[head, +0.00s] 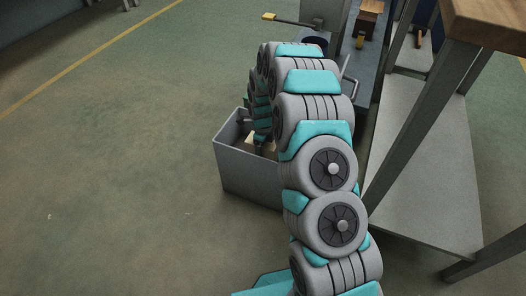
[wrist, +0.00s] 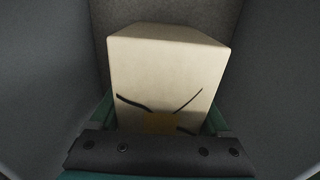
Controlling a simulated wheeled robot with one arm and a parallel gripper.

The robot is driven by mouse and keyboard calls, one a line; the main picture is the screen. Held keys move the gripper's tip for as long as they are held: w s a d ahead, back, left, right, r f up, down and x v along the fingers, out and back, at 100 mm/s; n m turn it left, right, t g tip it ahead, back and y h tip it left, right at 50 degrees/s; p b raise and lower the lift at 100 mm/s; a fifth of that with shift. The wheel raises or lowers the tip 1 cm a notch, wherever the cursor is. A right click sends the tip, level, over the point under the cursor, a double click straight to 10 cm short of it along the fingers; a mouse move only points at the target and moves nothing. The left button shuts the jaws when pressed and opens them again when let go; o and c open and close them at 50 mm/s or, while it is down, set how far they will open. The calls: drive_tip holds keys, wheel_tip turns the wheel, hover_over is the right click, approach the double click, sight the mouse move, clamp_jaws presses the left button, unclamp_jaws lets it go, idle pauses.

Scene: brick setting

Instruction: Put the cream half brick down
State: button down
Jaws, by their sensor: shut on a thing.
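The cream half brick (wrist: 167,75) fills the middle of the wrist view, with dark curved marks and a tan patch low on its near face. My gripper (wrist: 160,128) is shut on it, with teal finger parts at both sides of the brick. In the head view my gripper (head: 260,146) reaches down inside a grey open-topped bin (head: 252,174) on the floor. A small part of a cream surface shows beside it there. Grey bin walls surround the brick in the wrist view. I cannot tell whether the brick touches the bin's bottom.
A metal-legged table with a wooden top (head: 490,22) and a grey lower shelf (head: 425,195) stands at the right. A bench with a dark round container (head: 314,46) and a brown block (head: 369,20) is behind the arm. The floor (head: 110,160) at left is clear.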

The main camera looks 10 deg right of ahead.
drive_tip(key=shift+f, duration=0.1)
unclamp_jaws()
wheel_tip(320, 180, up, 12)
drive_tip(key=shift+r, duration=0.2)
drive_tip(key=s+r+n, duration=0.6)
drive_tip(key=s+r, duration=0.1)
drive_tip(key=s, duration=0.3)
drive_tip(key=s+r+n, duration=0.7)
drive_tip(key=s+r, duration=0.1)
drive_tip(key=s, duration=0.2)
drive_tip(key=s+r+n+g, duration=0.1)
drive_tip(key=s+r+n, duration=0.1)
drive_tip(key=s+n, duration=1)
drive_tip(key=s, duration=1.1)
drive_tip(key=shift+s+r+g, duration=0.3)
drive_tip(key=shift+r+g, duration=0.1)
